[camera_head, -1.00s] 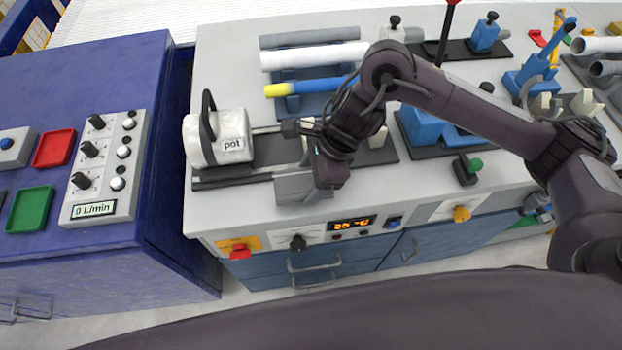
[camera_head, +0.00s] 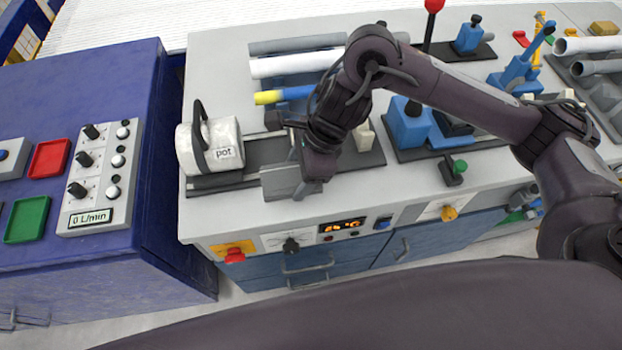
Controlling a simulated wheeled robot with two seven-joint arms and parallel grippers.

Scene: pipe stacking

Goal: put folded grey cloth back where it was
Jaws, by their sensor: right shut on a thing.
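The folded grey cloth (camera_head: 281,183) is a flat grey piece near the front edge of the grey bench, in front of the dark strip beside the white pot (camera_head: 226,134). My right gripper (camera_head: 300,184) is at the cloth's right end and shut on it. The fingertips are mostly hidden by my own wrist. I cannot tell whether the cloth touches the bench or hangs just above it. My left gripper is not in view.
Grey, white and blue-yellow pipes (camera_head: 293,66) lie behind my wrist. A blue clamp block (camera_head: 409,124) and a green-knobbed fixture (camera_head: 453,171) stand to the right. The bench front has a red knob (camera_head: 234,256). Bare bench top lies right of my gripper.

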